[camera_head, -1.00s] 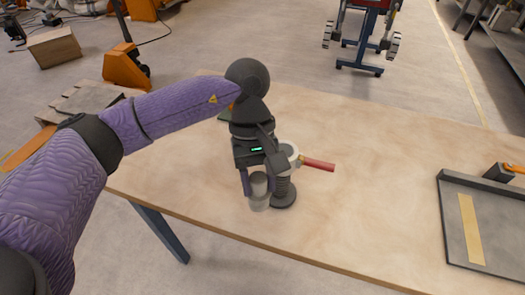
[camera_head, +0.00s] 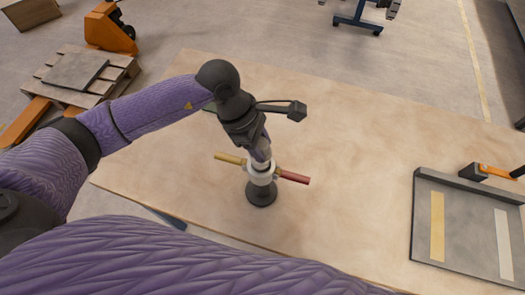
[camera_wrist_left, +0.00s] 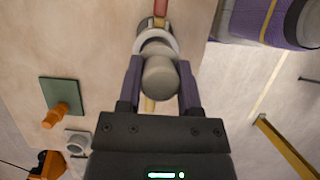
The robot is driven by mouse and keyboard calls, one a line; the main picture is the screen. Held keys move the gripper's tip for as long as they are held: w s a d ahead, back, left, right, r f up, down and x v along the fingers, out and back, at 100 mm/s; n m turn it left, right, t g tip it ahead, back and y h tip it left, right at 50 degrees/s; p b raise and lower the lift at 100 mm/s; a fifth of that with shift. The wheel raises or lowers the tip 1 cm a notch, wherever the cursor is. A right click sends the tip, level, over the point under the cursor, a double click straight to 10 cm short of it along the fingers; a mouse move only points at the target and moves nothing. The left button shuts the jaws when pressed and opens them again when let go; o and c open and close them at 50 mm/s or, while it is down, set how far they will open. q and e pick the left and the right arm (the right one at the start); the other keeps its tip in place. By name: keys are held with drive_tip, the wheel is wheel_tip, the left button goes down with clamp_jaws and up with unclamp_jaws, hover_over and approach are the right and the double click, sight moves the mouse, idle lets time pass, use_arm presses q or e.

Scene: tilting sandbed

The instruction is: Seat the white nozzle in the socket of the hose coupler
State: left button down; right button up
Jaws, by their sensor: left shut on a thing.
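My left gripper (camera_head: 261,152) is shut on the white nozzle, which shows pale grey between the purple fingers in the left wrist view (camera_wrist_left: 160,78). The hose coupler (camera_head: 262,192) stands upright on a dark round base on the table, with a white ring on top, a yellow handle to the left and a red handle to the right. The ring also shows in the wrist view (camera_wrist_left: 171,43), just beyond the nozzle. The gripper is over the coupler, with the nozzle at or just above the ring. The socket is hidden, so I cannot tell whether the nozzle is inside. My right gripper is out of view.
A grey tray (camera_head: 424,225) with yellow and white strips lies on the table's right side. In the wrist view, a green plate (camera_wrist_left: 62,90), an orange piece (camera_wrist_left: 57,116) and a pale ring-shaped part (camera_wrist_left: 78,142) lie to the left. The table's middle right is clear.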

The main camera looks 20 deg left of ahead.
use_arm(q)
wheel_tip(320, 180, down, 5)
drive_tip(key=shift+w+r, duration=0.1)
drive_tip(key=shift+r, duration=0.1)
drive_tip(key=shift+c, duration=1.4)
unclamp_jaws()
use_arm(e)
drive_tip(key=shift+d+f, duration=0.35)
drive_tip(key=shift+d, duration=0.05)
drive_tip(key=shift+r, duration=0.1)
use_arm(q)
drive_tip(key=shift+a+r, duration=0.1)
drive_tip(key=shift+r, duration=0.3)
drive_tip(key=v, duration=1.1)
drive_tip(key=shift+r, duration=0.15)
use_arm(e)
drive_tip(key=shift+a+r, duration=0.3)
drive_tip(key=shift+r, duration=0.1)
use_arm(q)
drive_tip(key=shift+a, duration=0.15)
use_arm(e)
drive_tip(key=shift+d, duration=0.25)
